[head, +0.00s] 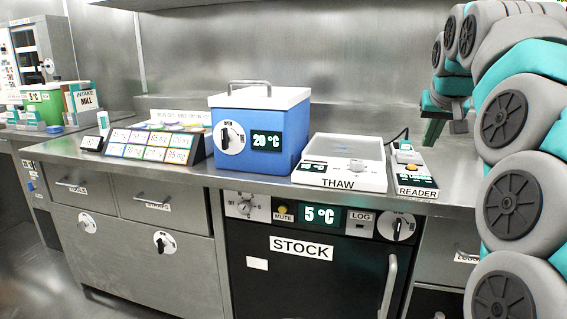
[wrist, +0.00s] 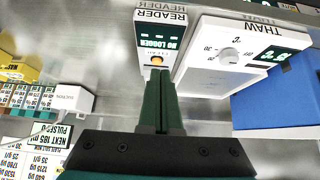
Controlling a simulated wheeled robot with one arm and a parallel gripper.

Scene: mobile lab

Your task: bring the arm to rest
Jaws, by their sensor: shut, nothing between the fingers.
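My arm is folded up at the right of the head view, its grey and teal links stacked. My gripper (head: 432,132) hangs over the back right of the bench, behind and above the white READER box (head: 414,178). In the wrist view my gripper (wrist: 160,75) shows two dark green fingers pressed together with nothing between them. Their tips overlap the near end of the READER (wrist: 160,32) in that picture; I cannot tell any contact.
The white THAW unit (head: 340,179) and the blue 20 °C box (head: 258,158) stand left of the READER. A panel of coloured cards (head: 150,147) sits further left. The STOCK cabinet (head: 300,277) is below.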

